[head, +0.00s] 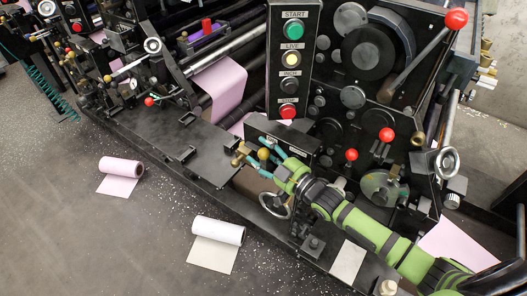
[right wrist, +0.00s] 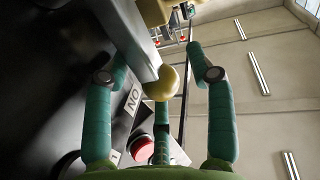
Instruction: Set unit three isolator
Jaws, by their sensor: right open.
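A yellow ball knob (head: 263,154), apparently the isolator handle's end, is at the machine's lower front beside a dark box. My right gripper (head: 265,150) reaches it from the lower right, its teal fingers spread around the knob. In the right wrist view the yellow knob (right wrist: 161,83) sits between the open fingers (right wrist: 158,62), at the end of a grey bar (right wrist: 134,42). I cannot tell whether a finger touches it. A label reading "ON" (right wrist: 132,101) shows beside it, with a red round part (right wrist: 127,156) below. No unit number is readable. My left gripper is out of view.
A button panel (head: 291,60) and red-knobbed levers (head: 387,135) stand above and right of my arm. A handwheel (head: 274,204) is just below the gripper. A brass fitting (head: 240,155) is left of it. Pink (head: 122,168) and white (head: 218,232) rolls lie on the floor.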

